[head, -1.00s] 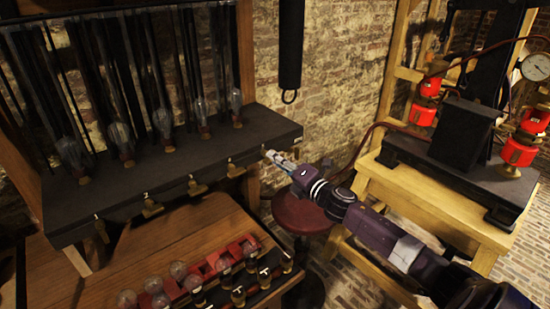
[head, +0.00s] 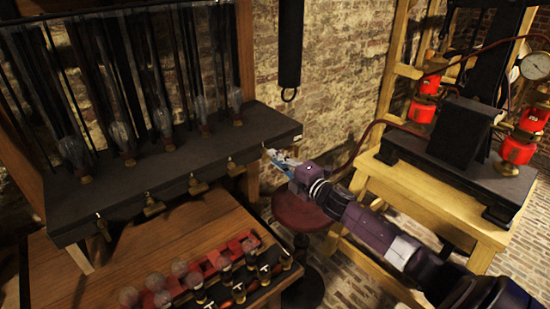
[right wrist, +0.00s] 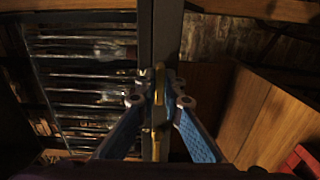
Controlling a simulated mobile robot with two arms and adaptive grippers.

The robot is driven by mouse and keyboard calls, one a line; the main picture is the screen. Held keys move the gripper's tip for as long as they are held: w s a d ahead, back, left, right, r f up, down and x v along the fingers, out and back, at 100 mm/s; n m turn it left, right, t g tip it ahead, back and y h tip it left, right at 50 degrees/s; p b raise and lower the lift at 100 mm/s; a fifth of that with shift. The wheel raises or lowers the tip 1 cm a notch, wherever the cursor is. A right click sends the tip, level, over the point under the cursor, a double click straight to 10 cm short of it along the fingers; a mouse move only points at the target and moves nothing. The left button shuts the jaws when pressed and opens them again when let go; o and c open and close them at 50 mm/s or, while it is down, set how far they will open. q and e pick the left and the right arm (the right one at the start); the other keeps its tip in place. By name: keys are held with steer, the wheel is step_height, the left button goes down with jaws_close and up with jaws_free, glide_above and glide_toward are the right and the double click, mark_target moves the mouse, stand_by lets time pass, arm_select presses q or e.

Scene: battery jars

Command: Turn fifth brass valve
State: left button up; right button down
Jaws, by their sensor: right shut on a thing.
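Several brass valves line the front edge of a black shelf (head: 180,160), among them a left one (head: 103,226), a middle one (head: 197,186) and one further right (head: 235,168). My right gripper (head: 270,155) is at the shelf's right end, its fingers around the fifth brass valve. In the right wrist view the two blue fingers (right wrist: 157,78) close on this valve (right wrist: 159,88), which shows between the tips. Another brass piece (right wrist: 155,142) shows lower in that view. In the head view the fingers largely hide the fifth valve. My left gripper is not in view.
Glass bulbs (head: 75,150) stand on the shelf. A wooden table (head: 165,250) below holds a red rack (head: 235,250) with bulbs and dark-handled pieces. A round red stool (head: 300,212) stands under my right arm. A press on a wooden stand (head: 385,180) is at right.

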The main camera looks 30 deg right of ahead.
steer(key=c, duration=2.1)
jaws_free()
steer(key=s, duration=0.8)
steer(key=s+d, duration=0.1)
steer(key=s, duration=0.3)
